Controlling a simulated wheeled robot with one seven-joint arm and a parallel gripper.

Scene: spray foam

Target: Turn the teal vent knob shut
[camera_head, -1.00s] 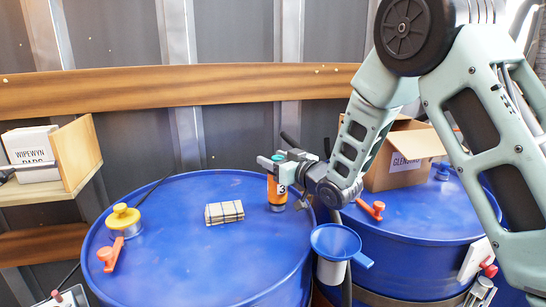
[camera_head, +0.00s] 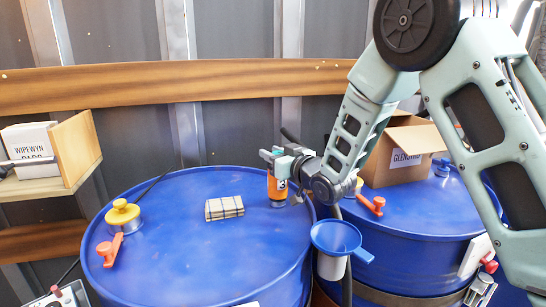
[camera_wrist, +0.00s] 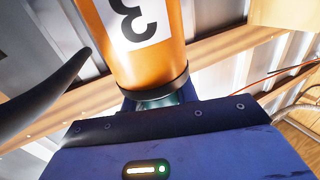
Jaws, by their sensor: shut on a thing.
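An orange canister (camera_head: 272,187) with a white label marked 3 stands upright near the back right of the left blue drum's lid. It also fills the upper middle of the wrist view (camera_wrist: 170,58), upside down, with a dark ring at its top end. A bit of the teal knob (camera_head: 278,152) shows at the canister's top, between my fingers; in the wrist view a teal part (camera_wrist: 158,101) shows below the dark ring. My gripper (camera_head: 277,155) comes in from the right and is shut on the teal knob. My gripper hides most of the knob, so its turn position cannot be told.
The left blue drum (camera_head: 180,250) also carries a folded plaid cloth (camera_head: 224,208), a yellow cap (camera_head: 123,214) and an orange-red handle (camera_head: 109,250). A blue funnel (camera_head: 336,238) hangs between the drums. A cardboard box (camera_head: 405,150) stands on the right drum.

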